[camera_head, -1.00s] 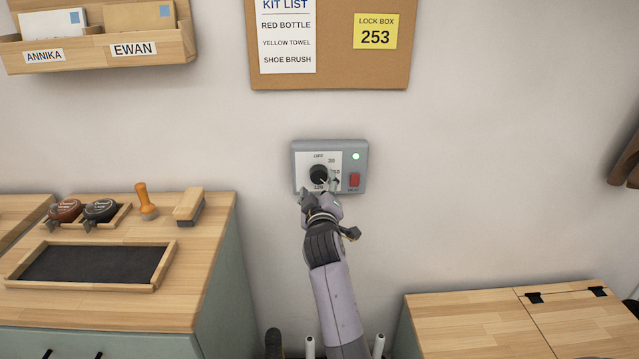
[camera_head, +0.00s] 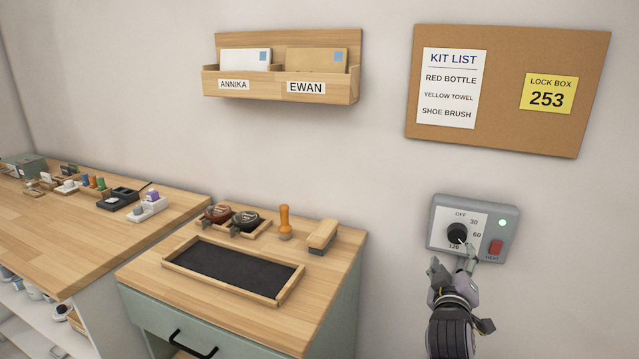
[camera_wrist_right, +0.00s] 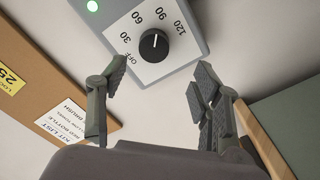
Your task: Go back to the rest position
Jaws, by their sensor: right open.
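The grey control box (camera_head: 436,218) is on the wall at the right in the head view. Its black dial (camera_head: 457,234) also shows in the right wrist view (camera_wrist_right: 154,46), with its white mark pointing towards 90. A green light (camera_head: 502,223) is lit above a red switch (camera_head: 496,247). My right gripper (camera_head: 455,264) is just below the dial, partly covering the box's lower edge. In the right wrist view its two fingers (camera_wrist_right: 161,80) are spread apart, with nothing between them and the dial beyond them. My left gripper is not in view.
A green-sided cabinet with a wooden top (camera_head: 190,293) stands left of my right arm, bearing a framed dark mat (camera_head: 230,271) and a brush (camera_head: 322,236). A corkboard (camera_head: 505,60) and a letter rack (camera_head: 285,88) hang above. The wall right of the box is clear.

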